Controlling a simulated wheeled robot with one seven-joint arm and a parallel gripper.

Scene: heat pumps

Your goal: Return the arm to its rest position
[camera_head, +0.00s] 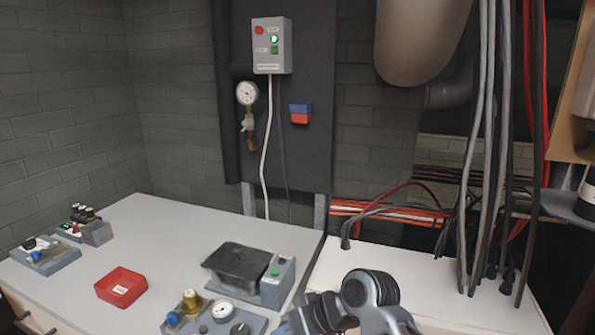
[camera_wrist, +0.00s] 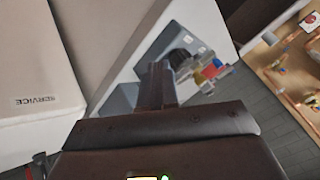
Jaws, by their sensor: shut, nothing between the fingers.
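My gripper (camera_wrist: 158,88) shows in the wrist view with its dark fingers together and nothing between them. My arm shows at the bottom of the head view, in front of the right part of the worktop. The fingertips are not clearly visible in the head view. In the wrist view, a grey unit with blue, red and yellow fittings (camera_wrist: 209,72) lies beyond the fingers. I cannot tell whether the fingers touch anything.
Several cables (camera_head: 483,150) hang at the right. A control box (camera_head: 271,46) is on the wall.

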